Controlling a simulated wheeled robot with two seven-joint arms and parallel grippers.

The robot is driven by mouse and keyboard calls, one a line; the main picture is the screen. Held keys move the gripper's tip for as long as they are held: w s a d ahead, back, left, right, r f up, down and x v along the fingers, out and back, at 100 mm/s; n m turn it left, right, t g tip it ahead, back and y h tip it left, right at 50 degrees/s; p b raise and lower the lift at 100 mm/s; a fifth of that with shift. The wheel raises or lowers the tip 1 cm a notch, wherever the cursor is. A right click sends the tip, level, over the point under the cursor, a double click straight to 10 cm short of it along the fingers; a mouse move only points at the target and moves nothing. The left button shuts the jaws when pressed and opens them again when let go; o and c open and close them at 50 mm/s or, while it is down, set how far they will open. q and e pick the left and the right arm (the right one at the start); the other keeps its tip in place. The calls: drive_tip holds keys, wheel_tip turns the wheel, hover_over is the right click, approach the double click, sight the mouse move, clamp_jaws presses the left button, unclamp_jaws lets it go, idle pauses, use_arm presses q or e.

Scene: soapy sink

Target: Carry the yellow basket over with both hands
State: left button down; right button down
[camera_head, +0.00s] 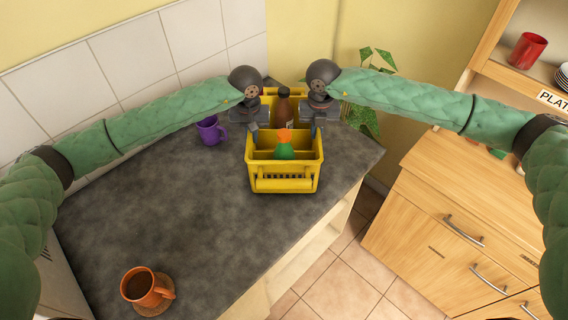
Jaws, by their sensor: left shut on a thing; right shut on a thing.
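The yellow basket (284,184) is at the far part of the dark countertop, upright, with a green bottle with an orange top (284,148) and a brown bottle (283,106) inside it. My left gripper (252,133) is shut on the basket's left side. My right gripper (317,130) is shut on its right side. The fingertips are partly hidden against the basket walls. I cannot tell whether the basket's bottom touches the counter.
A purple mug (211,131) stands left of the basket. An orange-brown mug (147,288) sits on a round coaster (154,308) at the front left. The counter (190,210) between them is clear. A plant (365,118), wooden drawers (440,220) and a shelf with a red mug (527,50) are right.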

use_arm(q)
drive_tip(key=shift+a+f+b, duration=0.1)
drive_tip(key=shift+f+b, duration=0.25)
drive_tip(key=shift+f, duration=0.15)
use_arm(e)
drive_tip(key=shift+f, duration=0.5)
use_arm(q)
drive_tip(key=c, duration=1.6)
unclamp_jaws()
drive_tip(key=shift+r, duration=0.1)
use_arm(e)
drive_tip(key=c, duration=1.6)
unclamp_jaws()
drive_tip(key=shift+r, duration=0.1)
use_arm(q)
wheel_tip(320, 180, up, 12)
drive_tip(key=shift+f, duration=0.1)
use_arm(e)
wheel_tip(320, 180, up, 12)
use_arm(q)
drive_tip(key=o, duration=1.2)
